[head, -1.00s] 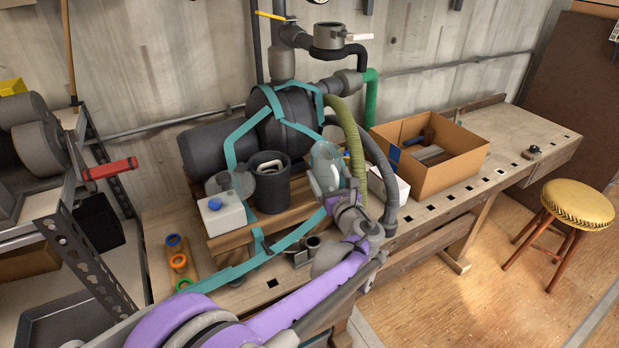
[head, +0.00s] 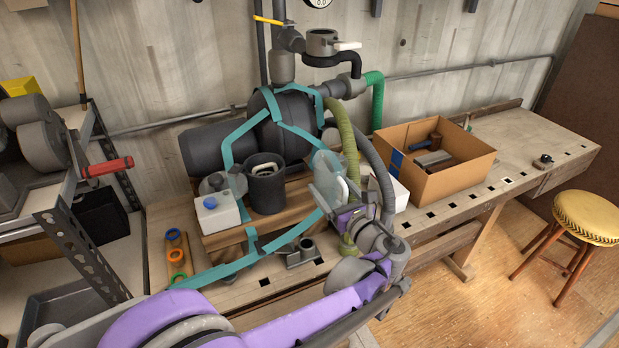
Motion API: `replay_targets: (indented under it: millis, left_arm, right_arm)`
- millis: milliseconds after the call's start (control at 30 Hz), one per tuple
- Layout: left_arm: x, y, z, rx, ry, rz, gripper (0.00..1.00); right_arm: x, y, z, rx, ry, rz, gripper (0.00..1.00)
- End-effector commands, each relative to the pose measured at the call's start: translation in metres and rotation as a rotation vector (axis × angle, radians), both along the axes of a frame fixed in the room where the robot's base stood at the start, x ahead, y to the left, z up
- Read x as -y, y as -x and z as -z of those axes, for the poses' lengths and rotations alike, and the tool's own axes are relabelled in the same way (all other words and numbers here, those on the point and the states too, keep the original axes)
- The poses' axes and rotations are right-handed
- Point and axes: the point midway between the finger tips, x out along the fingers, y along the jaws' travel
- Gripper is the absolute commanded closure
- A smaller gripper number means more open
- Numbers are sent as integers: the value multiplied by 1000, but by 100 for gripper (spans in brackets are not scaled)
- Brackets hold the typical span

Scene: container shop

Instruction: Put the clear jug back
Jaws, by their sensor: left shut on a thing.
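The clear jug (head: 327,163) is pale, see-through and bluish, with a light handle on its right side. It is in front of the hoses, to the right of the dark open bucket (head: 267,190). My left gripper (head: 331,190) is shut on the jug from the front; its grey fingers and purple wrist cover the jug's lower part. I cannot tell whether the jug's base touches the wooden platform (head: 290,212) or is held above it. My right gripper is not in view.
A white canister (head: 217,214) with a blue cap stands left of the bucket. A white box (head: 394,192) and a cardboard box (head: 452,180) with tools stand to the right. Thick hoses (head: 348,135) rise close behind the jug. The workbench (head: 535,138) is mostly clear at far right.

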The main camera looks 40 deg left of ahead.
Motion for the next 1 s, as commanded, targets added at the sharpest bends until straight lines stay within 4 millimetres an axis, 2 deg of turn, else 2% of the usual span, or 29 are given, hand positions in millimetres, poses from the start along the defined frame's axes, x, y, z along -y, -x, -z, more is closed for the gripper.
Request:
replay_targets:
  millis: [33, 200, 500, 733, 1000]
  left_arm:
    - [-14, -6, -1, 1, -2, -6, 76]
    - [-52, -26, -1, 1, -2, -4, 76]
    - [-103, -53, -1, 0, -1, -1, 76]
    - [-126, -65, -1, 0, -1, 0, 76]
    - [-124, -65, 25, 0, 0, 2, 76]
  right_arm:
    - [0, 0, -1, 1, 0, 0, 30]
    - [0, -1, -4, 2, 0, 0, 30]
    - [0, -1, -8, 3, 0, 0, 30]
    - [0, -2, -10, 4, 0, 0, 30]
    - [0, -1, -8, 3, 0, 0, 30]
